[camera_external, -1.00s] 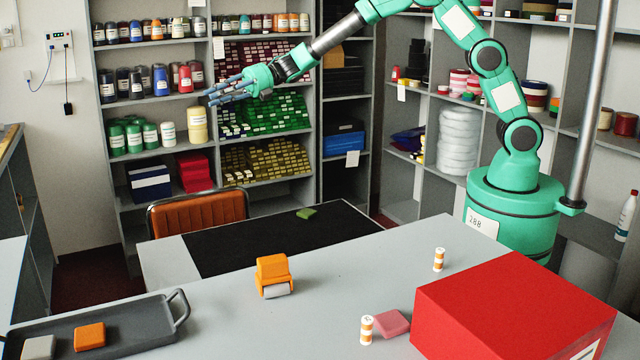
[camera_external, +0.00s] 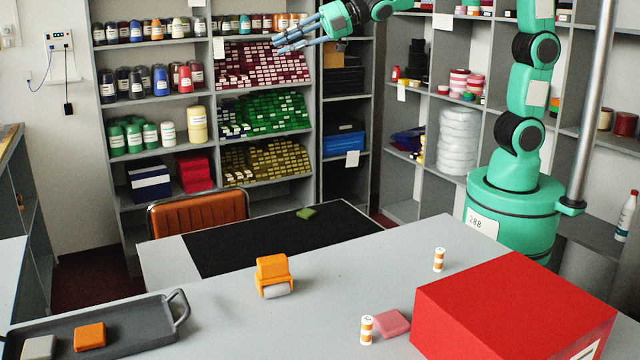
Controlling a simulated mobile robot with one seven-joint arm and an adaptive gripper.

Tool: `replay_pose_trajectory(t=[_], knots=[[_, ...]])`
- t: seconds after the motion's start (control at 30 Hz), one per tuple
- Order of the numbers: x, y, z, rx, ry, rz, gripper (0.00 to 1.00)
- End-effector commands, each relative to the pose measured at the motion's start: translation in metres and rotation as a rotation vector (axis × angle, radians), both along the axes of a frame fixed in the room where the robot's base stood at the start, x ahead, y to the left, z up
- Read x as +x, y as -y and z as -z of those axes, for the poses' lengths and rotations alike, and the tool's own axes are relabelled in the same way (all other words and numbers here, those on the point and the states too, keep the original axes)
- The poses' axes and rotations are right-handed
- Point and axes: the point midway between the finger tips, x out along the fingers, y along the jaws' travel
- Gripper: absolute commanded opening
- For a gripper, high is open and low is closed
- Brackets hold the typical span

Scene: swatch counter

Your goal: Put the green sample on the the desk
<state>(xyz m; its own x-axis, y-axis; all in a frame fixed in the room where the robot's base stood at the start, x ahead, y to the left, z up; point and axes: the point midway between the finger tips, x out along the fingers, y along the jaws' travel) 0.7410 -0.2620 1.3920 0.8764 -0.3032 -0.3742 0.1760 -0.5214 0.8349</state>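The green sample (camera_external: 306,213) is a small flat green block. It lies on the black mat (camera_external: 240,244) on the desk (camera_external: 168,262), near the mat's far edge. My gripper (camera_external: 281,43) is high up in front of the shelves, well above and apart from the green sample. Its blue-grey fingers point left and look spread, with nothing between them.
An orange roller-like object (camera_external: 272,272) stands on the grey counter. A grey tray (camera_external: 140,325) holds an orange block and a grey block. A red box (camera_external: 510,315), a pink block (camera_external: 391,323) and two orange-white spools (camera_external: 439,259) are at right. An orange chair (camera_external: 200,212) stands behind the desk.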

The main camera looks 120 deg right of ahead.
Motion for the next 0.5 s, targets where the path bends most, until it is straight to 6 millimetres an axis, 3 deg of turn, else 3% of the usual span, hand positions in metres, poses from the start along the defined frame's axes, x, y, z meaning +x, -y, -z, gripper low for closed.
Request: replay_pose_trajectory(t=[0.2,0.5], knots=[[-0.07,-0.051,0.004,0.182,-0.039,0.11,0.22],[-0.176,-0.119,0.036,0.445,-0.134,0.248,0.22]])
